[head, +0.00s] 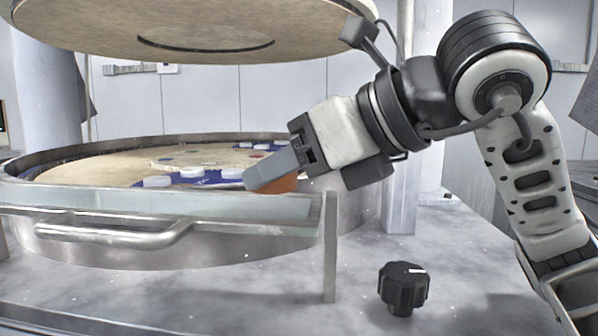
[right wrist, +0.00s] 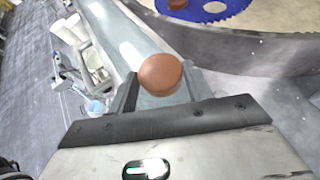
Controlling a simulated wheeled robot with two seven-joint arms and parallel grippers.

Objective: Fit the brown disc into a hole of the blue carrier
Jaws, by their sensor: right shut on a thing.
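My right gripper (head: 268,174) is at the near right rim of the polishing machine, its fingers pointing left and slightly down. It is shut on the brown disc (head: 284,184), which shows partly behind the fingers. In the right wrist view the brown disc (right wrist: 160,73) sits between the two fingertips. The blue carrier (head: 208,183) lies on the platen left of the gripper, with several white discs on it. Its toothed edge shows at the top of the right wrist view (right wrist: 212,13), apart from the held disc. My left gripper is not in view.
A metal rim (head: 350,215) surrounds the tan lower platen (head: 100,160). A clear guard with a metal handle (head: 120,232) stands in front. The upper platen (head: 300,30) hangs above. A black knob (head: 403,287) stands on the worktop. Another brown disc (right wrist: 177,4) shows at the carrier.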

